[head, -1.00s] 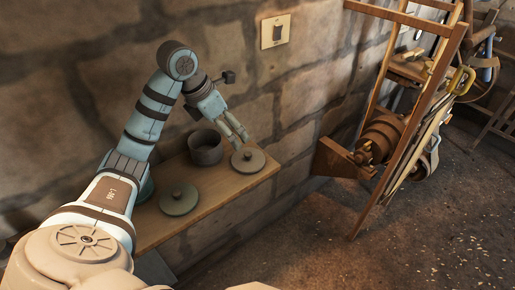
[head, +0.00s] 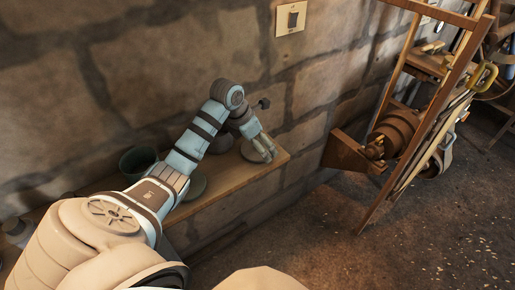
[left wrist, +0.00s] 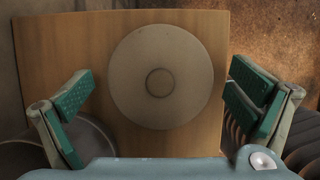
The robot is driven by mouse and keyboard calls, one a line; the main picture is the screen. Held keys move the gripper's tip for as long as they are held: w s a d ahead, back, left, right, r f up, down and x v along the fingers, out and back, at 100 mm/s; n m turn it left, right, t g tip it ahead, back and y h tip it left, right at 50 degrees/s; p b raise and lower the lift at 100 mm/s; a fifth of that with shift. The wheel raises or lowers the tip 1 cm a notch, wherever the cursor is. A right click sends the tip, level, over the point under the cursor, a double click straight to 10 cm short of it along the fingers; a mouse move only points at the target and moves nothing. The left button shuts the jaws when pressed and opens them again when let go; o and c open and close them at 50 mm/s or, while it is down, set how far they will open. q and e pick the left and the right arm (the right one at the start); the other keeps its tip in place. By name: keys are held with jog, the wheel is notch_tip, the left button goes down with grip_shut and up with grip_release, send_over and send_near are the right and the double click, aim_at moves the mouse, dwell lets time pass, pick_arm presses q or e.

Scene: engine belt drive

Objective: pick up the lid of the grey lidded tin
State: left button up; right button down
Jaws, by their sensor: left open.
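The grey round lid (head: 252,152) lies flat near the right end of the wooden shelf, partly covered by my left gripper (head: 267,153). In the left wrist view the lid (left wrist: 160,50) shows whole, with a small round knob at its middle. My left gripper (left wrist: 160,105) is open, one finger to each side of the lid in that picture, with nothing held. The grey tin (head: 221,143) stands beside the lid, mostly hidden behind my left arm. My right gripper is not in view.
The wooden shelf (head: 231,178) runs along a stone wall. A green tin (head: 138,160) and a green lid (head: 196,187) lie further left, partly behind my arm. A wooden frame (head: 430,110) with tools stands to the right.

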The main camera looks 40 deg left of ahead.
pick_arm(q)
jog(key=shift+s, duration=0.1)
jog(key=c, duration=1.2)
jog(key=shift+s+d+r, duration=0.1)
jog(key=shift+d, duration=0.05)
jog(key=shift+c, duration=1.4)
jog(key=shift+c, duration=0.3)
